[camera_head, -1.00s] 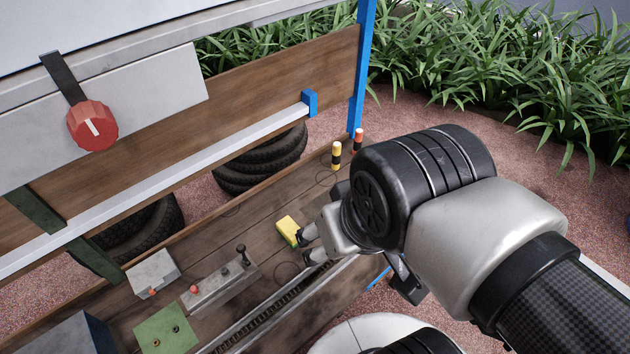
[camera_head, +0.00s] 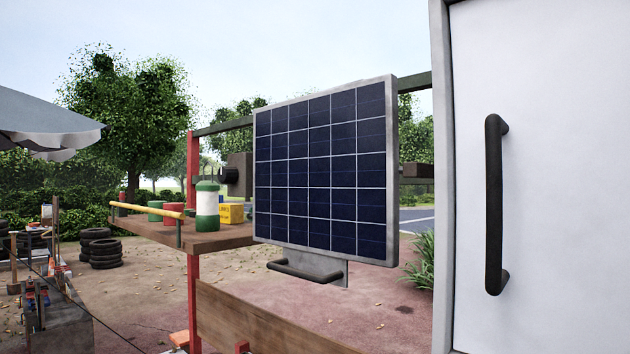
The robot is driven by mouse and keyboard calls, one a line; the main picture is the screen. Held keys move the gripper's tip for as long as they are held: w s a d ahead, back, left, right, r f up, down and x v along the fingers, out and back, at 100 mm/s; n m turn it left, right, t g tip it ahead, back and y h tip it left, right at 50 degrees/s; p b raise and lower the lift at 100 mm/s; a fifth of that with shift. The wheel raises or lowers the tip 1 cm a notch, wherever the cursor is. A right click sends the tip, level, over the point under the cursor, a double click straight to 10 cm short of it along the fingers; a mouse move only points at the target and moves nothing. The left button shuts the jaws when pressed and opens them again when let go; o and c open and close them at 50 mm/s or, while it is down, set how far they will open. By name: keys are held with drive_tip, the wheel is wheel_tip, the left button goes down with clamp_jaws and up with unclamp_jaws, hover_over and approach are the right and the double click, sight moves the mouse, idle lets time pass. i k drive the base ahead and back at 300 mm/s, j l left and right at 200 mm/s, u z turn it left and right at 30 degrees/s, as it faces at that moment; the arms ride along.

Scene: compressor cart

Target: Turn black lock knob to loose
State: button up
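A black, round knob-like part (camera_head: 230,175) shows just left of the solar panel (camera_head: 320,165). It juts out to the left from a dark block (camera_head: 243,168), which the panel partly hides. I cannot tell for sure that it is the black lock knob, and no loose or tight marking can be read on it. The panel stands upright and has a black bar handle (camera_head: 302,272) at its lower edge. My gripper is not in view.
A white cabinet door (camera_head: 550,180) with a dark handle (camera_head: 495,205) fills the right. A wooden shelf (camera_head: 215,240) holds a green-and-white canister (camera_head: 207,207), a yellow box (camera_head: 231,213) and a red can (camera_head: 173,212). A yellow rail (camera_head: 148,209) edges it. A red post (camera_head: 193,290) stands below.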

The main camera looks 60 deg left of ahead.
sight(230, 175)
drive_tip(key=u, duration=1.95)
drive_tip(key=j, duration=0.25)
